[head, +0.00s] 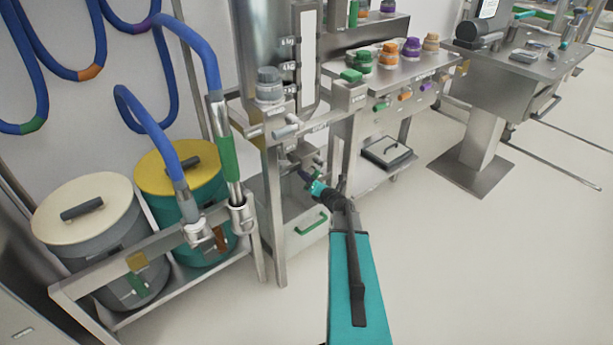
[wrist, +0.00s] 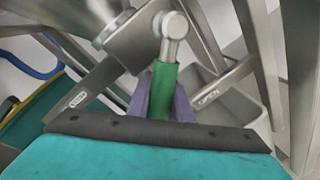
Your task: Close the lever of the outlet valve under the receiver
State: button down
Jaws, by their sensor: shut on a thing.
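The outlet valve lever shows in the wrist view as a green grip (wrist: 163,90) on a round steel end (wrist: 173,27). My gripper (wrist: 160,98) has its two purple fingers on either side of the green grip and is shut on it. A bar marked OPEN (wrist: 208,97) lies right of the grip, and another labelled bar (wrist: 76,100) lies to the left; its small text is hard to read. In the head view my gripper (head: 307,178) reaches under the steel receiver (head: 268,45); the lever is too small to make out there.
A steel bin with a green handle (head: 311,224) stands below the valve. Left are a cream-lidded drum (head: 85,245), a yellow-lidded drum (head: 180,168) and blue hoses (head: 150,118). A bench with coloured jars (head: 388,70) stands behind right.

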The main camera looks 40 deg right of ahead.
jog(key=shift+s+d+f, duration=0.1)
jog(key=shift+s, duration=0.1)
jog(key=c, duration=1.6)
grip_release()
jog(key=shift+w, duration=0.1)
jog(key=shift+a, duration=0.2)
